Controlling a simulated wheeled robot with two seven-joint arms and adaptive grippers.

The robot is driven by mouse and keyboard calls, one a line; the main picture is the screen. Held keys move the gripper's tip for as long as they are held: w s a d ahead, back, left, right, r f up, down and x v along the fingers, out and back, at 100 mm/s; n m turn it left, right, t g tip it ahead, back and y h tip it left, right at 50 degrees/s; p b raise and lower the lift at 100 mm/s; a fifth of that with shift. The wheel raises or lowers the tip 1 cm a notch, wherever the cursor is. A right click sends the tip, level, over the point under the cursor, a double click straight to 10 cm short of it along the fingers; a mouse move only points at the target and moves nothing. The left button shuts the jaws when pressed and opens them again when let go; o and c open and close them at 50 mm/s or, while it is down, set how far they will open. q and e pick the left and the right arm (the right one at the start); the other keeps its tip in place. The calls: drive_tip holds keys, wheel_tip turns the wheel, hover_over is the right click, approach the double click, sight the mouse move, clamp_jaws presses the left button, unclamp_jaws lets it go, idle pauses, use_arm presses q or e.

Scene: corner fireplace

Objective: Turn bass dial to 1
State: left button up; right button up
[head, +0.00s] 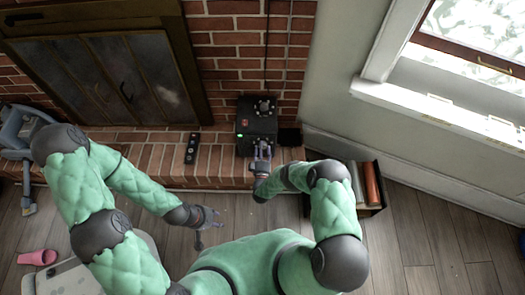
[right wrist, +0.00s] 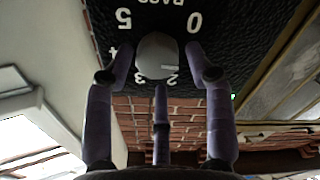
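The black amplifier box (head: 257,125) stands on the brick hearth with a green light on its side. In the right wrist view its face shows upside down, with the word BASS and the numbers 0, 5, 4, 3 and 2 around a grey round bass dial (right wrist: 157,56). My left gripper (head: 209,217) is empty with fingers apart, above the floor left of my body.
A black remote (head: 192,148) lies on the hearth (head: 160,155) left of the box. A small crate of books (head: 371,184) stands right of my right arm. The fireplace is behind left, the window wall right. A pink object (head: 37,257) lies on the floor at left.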

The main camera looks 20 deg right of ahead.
drive_tip(key=shift+s+f, duration=0.15)
drive_tip(key=v, duration=1.2)
drive_tip(key=x, duration=1.2)
drive_tip(key=shift+w+d+f+n, duration=0.2)
drive_tip(key=shift+d+f+n, duration=0.1)
drive_tip(key=shift+f, duration=0.05)
